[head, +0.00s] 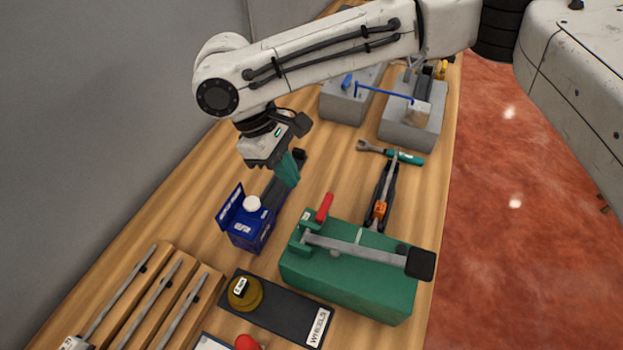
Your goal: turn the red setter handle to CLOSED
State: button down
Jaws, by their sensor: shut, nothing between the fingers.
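The red setter handle (325,207) stands up at the back left corner of the green box-shaped device (345,282). It leans slightly to the right at its top. No OPEN or CLOSED marking near it can be read from here. A grey bar with a black grip (420,263) lies across the top of the device. My gripper (292,182) points down with its teal fingers together and nothing between them. It is to the left of and behind the red handle, apart from it, over a dark strip beside the blue box.
A blue box (250,231) with a white knob stands left of the device. A black tray marked WHEELS (280,309) and a wooden rack with rods (140,295) are in front. Pliers (380,200), a wrench (390,152) and grey blocks (412,130) lie behind. The wall bounds the left.

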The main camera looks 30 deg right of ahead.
aim_at(325, 210)
jog(key=shift+s+d+f+p, duration=0.25)
jog(key=shift+s+d, duration=0.2)
jog(key=shift+s, duration=0.15)
jog(key=shift+s+d+f+p, duration=0.25)
jog(key=shift+s+d, duration=0.2)
jog(key=shift+s, duration=0.2)
jog(key=shift+s+d+f+p, duration=0.25)
jog(key=shift+s+d, duration=0.2)
jog(key=shift+s, duration=0.15)
